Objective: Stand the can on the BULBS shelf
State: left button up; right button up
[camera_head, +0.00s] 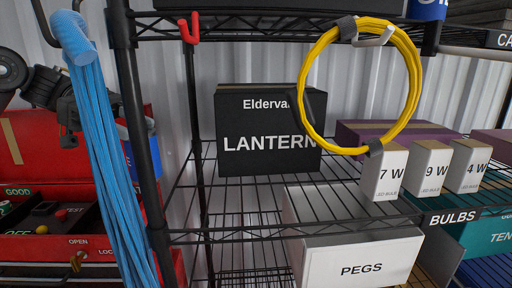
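The BULBS label (452,217) is on the front edge of a black wire shelf (250,201). On this shelf stand a black LANTERN box (268,160) at the back and three small white bulb boxes, 7 W (385,175), 9 W (428,170) and 4 W (468,168), at the right. Bare wire shows in front of the lantern box. A blue object with white lettering (429,9) is at the upper shelf's edge, cut off by the frame top; I cannot tell whether it is the can.
A yellow cable coil (413,83) hangs in front of the bulb boxes. Blue rope (95,150) hangs by the left post (135,120). A PEGS box (362,268) is below the shelf. Red equipment (40,160) stands left. A red hook (190,28) hangs above.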

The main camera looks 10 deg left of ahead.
pick_arm(q)
jog(key=x, duration=0.1)
jog(key=b+x, duration=0.1)
jog(key=x, duration=0.1)
jog(key=shift+d+r, duration=0.25)
jog(key=shift+r, duration=0.05)
jog(key=r+p+x, duration=0.2)
jog(key=p+x, duration=0.4)
jog(key=x, duration=0.8)
jog(key=shift+d+p, duration=0.4)
jog(key=shift+d, duration=0.2)
jog(key=shift+f, duration=0.15)
jog(key=shift+d+f, duration=0.1)
jog(key=o, duration=1.5)
jog(key=shift+c, duration=0.2)
